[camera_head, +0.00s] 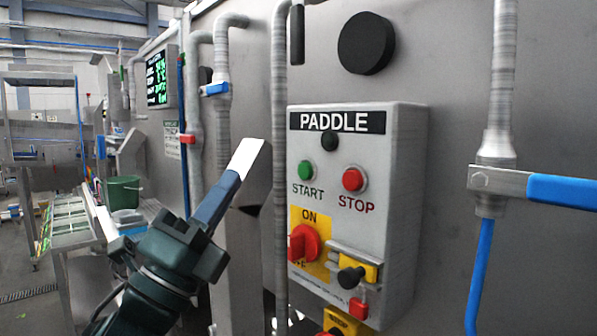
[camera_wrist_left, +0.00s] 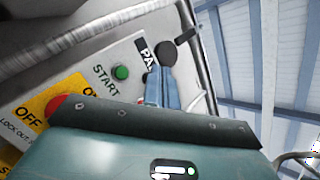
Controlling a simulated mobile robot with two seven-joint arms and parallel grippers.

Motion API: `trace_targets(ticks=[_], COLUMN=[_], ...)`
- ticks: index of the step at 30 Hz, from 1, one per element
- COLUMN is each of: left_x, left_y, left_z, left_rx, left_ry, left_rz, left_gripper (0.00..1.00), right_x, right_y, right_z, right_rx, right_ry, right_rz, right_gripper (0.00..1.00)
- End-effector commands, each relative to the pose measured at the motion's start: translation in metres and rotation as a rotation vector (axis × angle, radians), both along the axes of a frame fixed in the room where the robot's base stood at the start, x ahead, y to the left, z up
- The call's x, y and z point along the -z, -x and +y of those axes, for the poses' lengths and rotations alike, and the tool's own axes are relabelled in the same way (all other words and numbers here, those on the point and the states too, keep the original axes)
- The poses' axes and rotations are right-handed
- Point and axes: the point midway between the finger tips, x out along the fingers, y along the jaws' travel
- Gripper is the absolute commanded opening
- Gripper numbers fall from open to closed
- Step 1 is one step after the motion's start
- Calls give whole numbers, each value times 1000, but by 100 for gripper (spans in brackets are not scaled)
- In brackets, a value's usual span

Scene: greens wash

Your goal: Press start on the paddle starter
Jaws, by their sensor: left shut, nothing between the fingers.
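The paddle starter (camera_head: 405,165) is a grey box on the steel wall, labelled PADDLE. Its green START button (camera_head: 305,170) is at the upper left of its face, beside the red STOP button (camera_head: 352,179). The green button also shows in the left wrist view (camera_wrist_left: 121,72), left of the fingers. My left gripper (camera_head: 248,156) is shut and empty, its pale tip pointing up and right. In the head view the tip is left of the box, apart from the START button in the picture. My right gripper is not in view.
A vertical pipe (camera_head: 280,200) runs along the box's left side. A blue-handled valve (camera_head: 560,191) is at right. A green bucket (camera_head: 123,192) stands at left.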

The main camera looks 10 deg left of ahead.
Motion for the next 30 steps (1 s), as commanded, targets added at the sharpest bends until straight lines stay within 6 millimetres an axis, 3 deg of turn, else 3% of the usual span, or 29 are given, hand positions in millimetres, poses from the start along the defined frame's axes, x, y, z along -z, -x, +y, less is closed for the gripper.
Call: trace_targets(ticks=[8,21,30], left_x=[0,1,0], left_y=[-7,-54,-69], left_z=[-5,-42,-54], left_rx=[2,2,2], left_ry=[3,3,2], left_rz=[2,2,2], left_gripper=[0,0,0], right_x=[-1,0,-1], right_y=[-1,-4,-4], right_z=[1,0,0], right_rx=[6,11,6], right_ry=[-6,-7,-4], right_rz=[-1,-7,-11], right_gripper=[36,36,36])
